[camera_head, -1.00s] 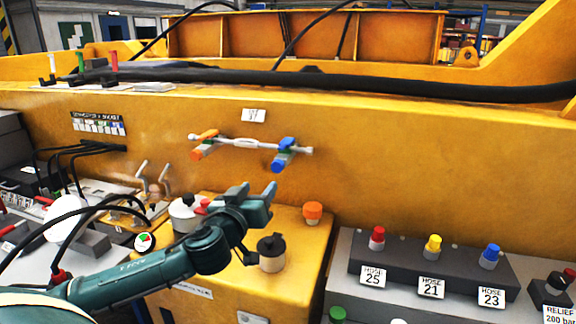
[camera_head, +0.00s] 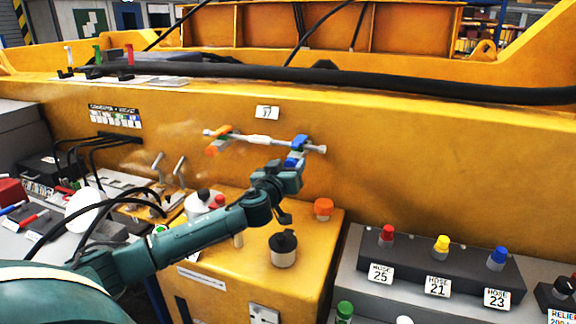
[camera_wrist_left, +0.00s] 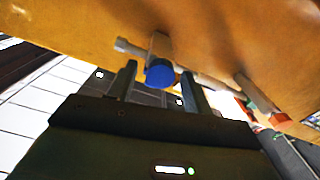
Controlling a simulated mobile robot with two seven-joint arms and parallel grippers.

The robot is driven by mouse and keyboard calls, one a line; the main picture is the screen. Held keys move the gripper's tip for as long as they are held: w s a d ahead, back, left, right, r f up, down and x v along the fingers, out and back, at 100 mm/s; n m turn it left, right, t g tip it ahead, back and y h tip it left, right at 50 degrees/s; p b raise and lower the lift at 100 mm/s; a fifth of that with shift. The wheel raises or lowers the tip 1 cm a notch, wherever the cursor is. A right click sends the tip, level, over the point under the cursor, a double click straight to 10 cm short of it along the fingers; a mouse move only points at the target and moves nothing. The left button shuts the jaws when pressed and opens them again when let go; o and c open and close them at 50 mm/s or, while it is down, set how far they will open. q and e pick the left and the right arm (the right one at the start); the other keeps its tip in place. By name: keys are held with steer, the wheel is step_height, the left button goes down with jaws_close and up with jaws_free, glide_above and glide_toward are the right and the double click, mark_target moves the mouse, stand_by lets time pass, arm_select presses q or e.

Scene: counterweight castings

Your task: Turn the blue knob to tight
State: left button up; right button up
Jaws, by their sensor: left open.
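The blue knob (camera_head: 297,146) is at the right end of a silver bar (camera_head: 258,140) mounted on the yellow wall. My left gripper (camera_head: 291,166) is right at it in the head view and hides its lower part. In the left wrist view the round blue end of the knob (camera_wrist_left: 159,73) shows between my two open fingers. Whether the fingers touch it I cannot tell. My right gripper is in neither view.
An orange knob (camera_head: 218,139) is at the bar's left end. A yellow box with a black-capped pot (camera_head: 283,249) and an orange cap (camera_head: 323,208) lies below. Red, yellow and blue (camera_head: 498,256) hose caps stand at the right.

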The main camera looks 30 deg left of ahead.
arm_select(q)
steer(key=shift+c, duration=0.2)
steer(key=c, duration=0.9)
steer(key=shift+m, duration=0.3)
steer(key=m, duration=0.5)
steer(key=shift+d, duration=0.1)
steer(key=m, duration=0.5)
steer(key=shift+m, duration=0.3)
steer(key=m, duration=1)
steer(key=shift+d+f, duration=0.1)
steer(key=shift+f, duration=0.1)
steer(key=shift+m, duration=0.3)
